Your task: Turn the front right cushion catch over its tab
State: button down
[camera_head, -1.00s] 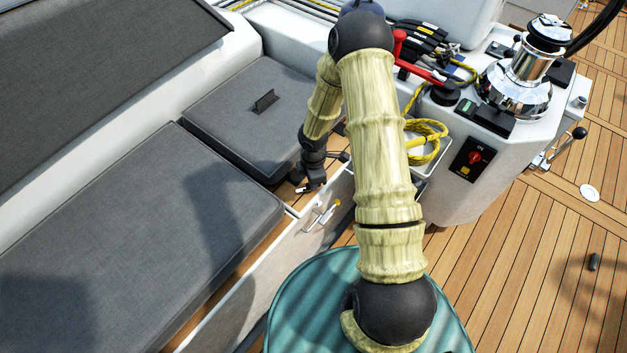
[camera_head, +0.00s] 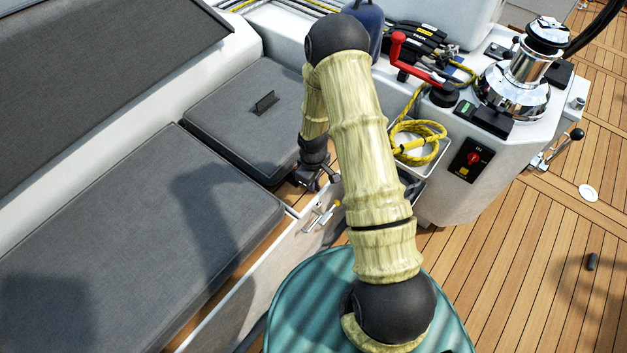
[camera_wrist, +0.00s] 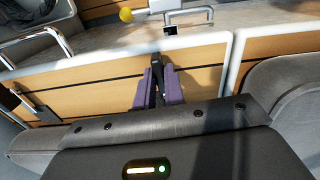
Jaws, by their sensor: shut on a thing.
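My gripper (camera_wrist: 158,88) shows in the wrist view with two purple finger pads. They are shut on a slim black piece, which looks like the cushion catch (camera_wrist: 156,62), against the wooden strip (camera_wrist: 95,79). The tab cannot be made out clearly behind the fingers. In the head view my gripper (camera_head: 313,183) is low at the front right corner of the smaller grey cushion (camera_head: 225,105), above the narrow wooden ledge. My arm hides part of this corner, and the catch is too small to tell there.
A metal latch with a yellow knob (camera_head: 322,214) is on the white locker front close by; the yellow knob (camera_wrist: 125,15) also shows in the wrist view. A larger grey cushion (camera_head: 120,250) lies in front left. A tray (camera_head: 435,158) with yellow rope is right of my arm.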

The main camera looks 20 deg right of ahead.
jog(key=shift+m, duration=0.5)
jog(key=c, duration=1.5)
grip_release()
notch_tip(320, 180, up, 17)
jog(key=shift+r+p, duration=0.2)
jog(key=shift+p, duration=0.95)
